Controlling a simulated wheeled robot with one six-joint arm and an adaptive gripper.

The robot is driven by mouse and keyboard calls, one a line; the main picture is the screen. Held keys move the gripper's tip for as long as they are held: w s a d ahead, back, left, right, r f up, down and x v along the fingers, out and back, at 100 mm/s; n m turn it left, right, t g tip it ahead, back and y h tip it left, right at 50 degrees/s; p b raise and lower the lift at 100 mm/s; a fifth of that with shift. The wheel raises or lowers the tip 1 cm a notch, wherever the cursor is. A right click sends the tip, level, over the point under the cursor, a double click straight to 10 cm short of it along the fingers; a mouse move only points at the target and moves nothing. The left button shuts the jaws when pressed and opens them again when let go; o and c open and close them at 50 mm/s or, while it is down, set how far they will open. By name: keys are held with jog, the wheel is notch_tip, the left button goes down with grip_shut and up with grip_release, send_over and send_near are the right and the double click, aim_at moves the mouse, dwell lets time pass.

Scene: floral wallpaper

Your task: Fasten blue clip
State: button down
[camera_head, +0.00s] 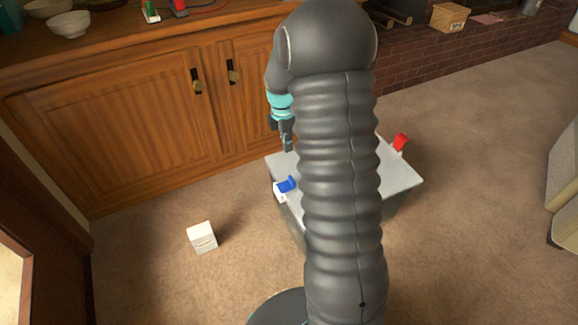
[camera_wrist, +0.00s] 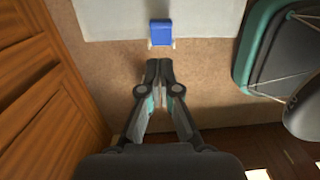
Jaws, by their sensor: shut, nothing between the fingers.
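A blue clip (camera_head: 287,184) sits on a white mount at the left edge of a grey box (camera_head: 399,176). Its flap stands tilted out from the box top. In the wrist view the blue clip (camera_wrist: 161,33) shows at the edge of the pale box top (camera_wrist: 113,22), just ahead of my fingertips. My gripper (camera_wrist: 159,66) is shut and empty, pointing at the clip with a small gap between them. In the head view my gripper (camera_head: 287,146) hangs over the box's far left part. My arm hides much of the box.
A red clip (camera_head: 400,142) stands at the box's right edge. A small white block (camera_head: 202,237) lies on the carpet to the left. A wooden cabinet (camera_head: 135,110) stands close behind my gripper.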

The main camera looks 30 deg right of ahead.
aim_at(292, 179)
jog(key=f, duration=0.9)
jog(key=d+f+b, duration=0.1)
jog(key=f, duration=0.3)
jog(key=shift+f, duration=0.35)
jog(key=shift+d+f, duration=0.4)
jog(key=shift+f, duration=0.4)
jog(key=shift+s+d+f+b, duration=0.25)
jog(key=shift+d+f+b, duration=0.05)
jog(key=shift+d, duration=0.05)
jog(key=shift+r+p, duration=0.25)
jog(key=shift+p, duration=0.05)
jog(key=shift+r+p, duration=0.7)
jog(key=shift+r, duration=0.15)
notch_tip(292, 179, up, 13)
jog(key=p, duration=0.2)
jog(key=shift+w+r, duration=0.2)
jog(key=shift+d, duration=0.1)
